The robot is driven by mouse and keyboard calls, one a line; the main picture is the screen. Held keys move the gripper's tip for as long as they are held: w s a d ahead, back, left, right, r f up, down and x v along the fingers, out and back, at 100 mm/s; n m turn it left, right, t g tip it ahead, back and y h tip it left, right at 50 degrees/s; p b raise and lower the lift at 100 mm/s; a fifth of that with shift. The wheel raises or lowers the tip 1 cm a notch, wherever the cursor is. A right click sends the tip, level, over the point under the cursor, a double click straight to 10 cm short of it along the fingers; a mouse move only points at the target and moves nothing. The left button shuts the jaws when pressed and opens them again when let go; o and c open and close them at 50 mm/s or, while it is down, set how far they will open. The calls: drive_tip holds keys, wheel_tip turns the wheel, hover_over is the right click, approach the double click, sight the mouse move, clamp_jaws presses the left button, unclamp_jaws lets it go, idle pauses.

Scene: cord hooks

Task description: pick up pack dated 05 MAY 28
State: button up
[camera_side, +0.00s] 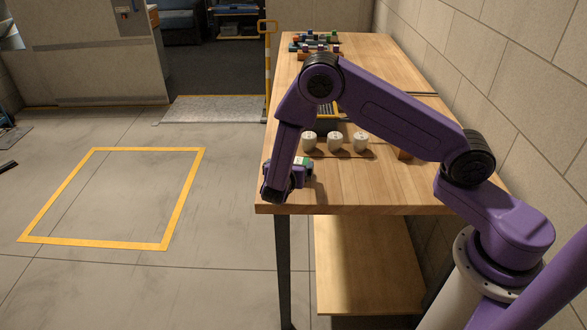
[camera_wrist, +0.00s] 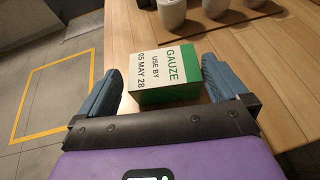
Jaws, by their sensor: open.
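The pack (camera_wrist: 160,77) is a white and green box reading "GAUZE USE BY 05 MAY 28". It sits on the wooden table near its left edge. My gripper (camera_wrist: 168,84) is open, with one blue finger on each side of the pack and the pack partly between them. In the wrist view a gap shows at the left finger; the right finger is close to the green side, and I cannot tell if it touches. In the side view my gripper (camera_side: 289,177) is low at the table's front left corner and hides most of the pack (camera_side: 302,160).
White cups (camera_side: 334,142) stand in a row on a brown strip behind the pack. A dark tray (camera_side: 328,122) lies beyond them, partly hidden by my arm. Small items (camera_side: 318,42) crowd the table's far end. The table (camera_side: 350,190) is clear to the right of the pack.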

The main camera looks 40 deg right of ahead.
drive_tip(key=shift+x, duration=2.4)
drive_tip(key=shift+s, duration=0.15)
drive_tip(key=shift+c, duration=0.3)
drive_tip(key=c, duration=0.7)
